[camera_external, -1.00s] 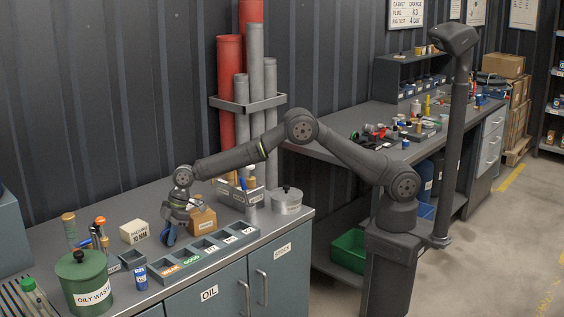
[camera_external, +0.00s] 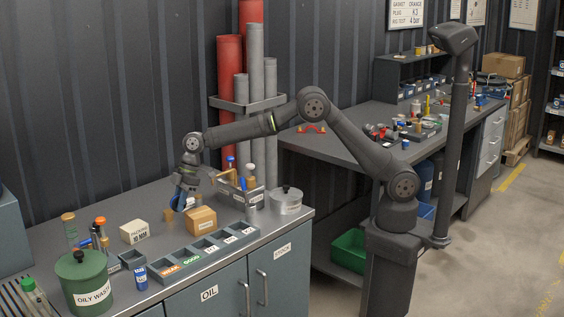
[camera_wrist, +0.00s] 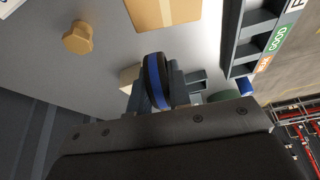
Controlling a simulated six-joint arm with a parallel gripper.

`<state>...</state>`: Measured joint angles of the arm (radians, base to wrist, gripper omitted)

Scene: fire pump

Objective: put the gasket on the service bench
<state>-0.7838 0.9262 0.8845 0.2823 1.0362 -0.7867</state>
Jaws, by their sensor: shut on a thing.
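My gripper (camera_external: 184,188) is shut on a dark ring with a blue band (camera_wrist: 155,80) and holds it upright above the near bench (camera_external: 130,200). The ring also shows as a blue patch in the external view (camera_external: 177,199). I cannot tell for sure whether this ring is the gasket. In the wrist view, my gripper's fingers (camera_wrist: 156,88) stand on both sides of the ring. A second bench (camera_external: 345,140) stands farther back to the right, with tools and small parts on it. No label shows which one is the service bench.
A cardboard box (camera_external: 202,220) and a small brass-coloured hex piece (camera_wrist: 78,38) are close below my gripper. A labelled compartment tray (camera_external: 205,250) lies in front, a grey pot (camera_external: 287,203) to the right. Pipes (camera_external: 256,100) stand behind. A red arched part (camera_external: 313,128) lies on the far bench.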

